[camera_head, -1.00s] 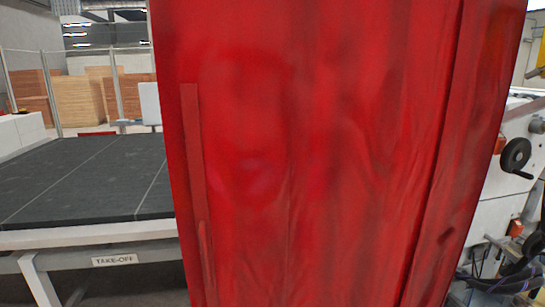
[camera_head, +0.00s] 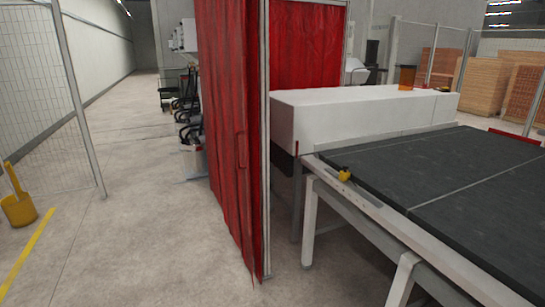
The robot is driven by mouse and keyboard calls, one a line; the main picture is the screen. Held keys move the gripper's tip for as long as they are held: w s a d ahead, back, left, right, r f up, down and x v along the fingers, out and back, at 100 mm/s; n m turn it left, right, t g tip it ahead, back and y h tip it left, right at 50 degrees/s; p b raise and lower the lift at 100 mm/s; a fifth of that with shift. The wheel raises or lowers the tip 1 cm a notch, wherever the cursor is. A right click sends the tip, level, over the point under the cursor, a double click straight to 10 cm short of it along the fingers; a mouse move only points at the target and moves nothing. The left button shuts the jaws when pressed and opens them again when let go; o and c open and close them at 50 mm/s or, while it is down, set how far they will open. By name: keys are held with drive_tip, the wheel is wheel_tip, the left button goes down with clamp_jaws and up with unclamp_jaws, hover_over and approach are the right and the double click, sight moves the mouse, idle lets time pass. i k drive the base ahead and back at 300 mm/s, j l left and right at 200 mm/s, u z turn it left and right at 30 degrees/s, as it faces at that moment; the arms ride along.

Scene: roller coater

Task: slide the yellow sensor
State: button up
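A small yellow sensor (camera_head: 344,175) sits on the near left edge of the table with the dark top (camera_head: 440,165), right of the red curtain. It is small in this view, and I cannot make out how it is mounted. My gripper is not in view, and nothing of my arm shows.
A white box-like cover (camera_head: 350,115) lies behind the table. A yellow bucket-like object (camera_head: 19,209) stands at the left by a mesh fence (camera_head: 85,90). Grey floor is free at the centre left.

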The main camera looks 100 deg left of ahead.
sight(345, 175)
drive_tip(key=u, duration=2.2)
drive_tip(key=i+l, duration=0.1)
drive_tip(key=i, duration=2.25)
